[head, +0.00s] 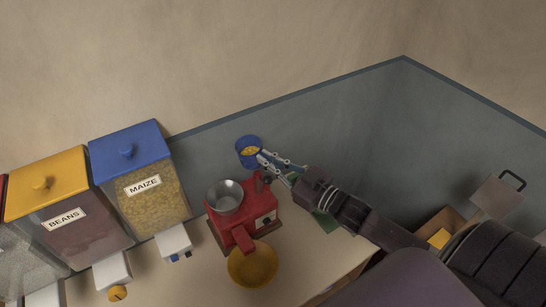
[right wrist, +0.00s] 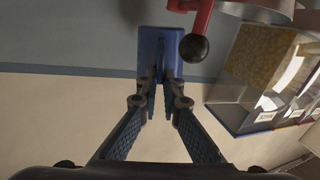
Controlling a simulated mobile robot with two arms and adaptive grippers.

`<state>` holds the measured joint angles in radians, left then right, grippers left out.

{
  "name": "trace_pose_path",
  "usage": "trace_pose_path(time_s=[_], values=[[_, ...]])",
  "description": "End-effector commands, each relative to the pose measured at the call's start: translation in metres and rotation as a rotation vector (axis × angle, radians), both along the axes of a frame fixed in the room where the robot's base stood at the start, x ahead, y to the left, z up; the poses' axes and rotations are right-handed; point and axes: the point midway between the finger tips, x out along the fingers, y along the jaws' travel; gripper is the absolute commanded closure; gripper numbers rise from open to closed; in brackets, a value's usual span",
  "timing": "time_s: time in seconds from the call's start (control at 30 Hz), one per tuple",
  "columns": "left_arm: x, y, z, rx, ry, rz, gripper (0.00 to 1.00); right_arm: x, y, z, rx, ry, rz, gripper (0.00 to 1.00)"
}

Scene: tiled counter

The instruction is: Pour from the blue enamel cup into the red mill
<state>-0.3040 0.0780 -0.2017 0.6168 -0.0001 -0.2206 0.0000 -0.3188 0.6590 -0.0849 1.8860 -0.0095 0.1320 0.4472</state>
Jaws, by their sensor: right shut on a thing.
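The blue enamel cup (head: 249,152) has yellow grains inside and is held behind the red mill, up and right of its hopper in the head view. My right gripper (head: 264,159) is shut on the cup's near side. In the right wrist view the fingers (right wrist: 158,88) meet at the blue cup (right wrist: 152,48). The red mill (head: 262,203) stands on the counter with an open metal hopper (head: 224,197) that looks empty. Its crank knob (right wrist: 193,47) is close beside the cup in the wrist view; I cannot tell the gap. My left gripper is out of view.
A yellow bowl (head: 252,265) sits in front of the mill. Clear dispensers stand at left, one labelled MAIZE (head: 143,190) with a blue lid, one labelled BEANS (head: 68,222) with a yellow lid. A tiled wall (head: 330,125) runs behind. A wooden box (head: 438,226) is at right.

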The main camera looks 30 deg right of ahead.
Motion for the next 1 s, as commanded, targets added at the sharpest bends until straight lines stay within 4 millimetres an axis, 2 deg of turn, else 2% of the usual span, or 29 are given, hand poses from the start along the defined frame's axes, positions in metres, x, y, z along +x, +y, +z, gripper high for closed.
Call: trace_pose_path(time_s=[0.47,0.5,1.0], values=[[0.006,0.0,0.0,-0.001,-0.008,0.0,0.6,-0.013,0.041,0.006,-0.132,-0.046,-0.001,1.0],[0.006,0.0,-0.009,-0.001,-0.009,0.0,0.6,-0.013,0.04,0.002,-0.192,-0.065,0.001,1.0],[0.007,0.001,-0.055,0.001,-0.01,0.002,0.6,-0.014,0.046,-0.002,-0.723,-0.233,0.001,1.0]])
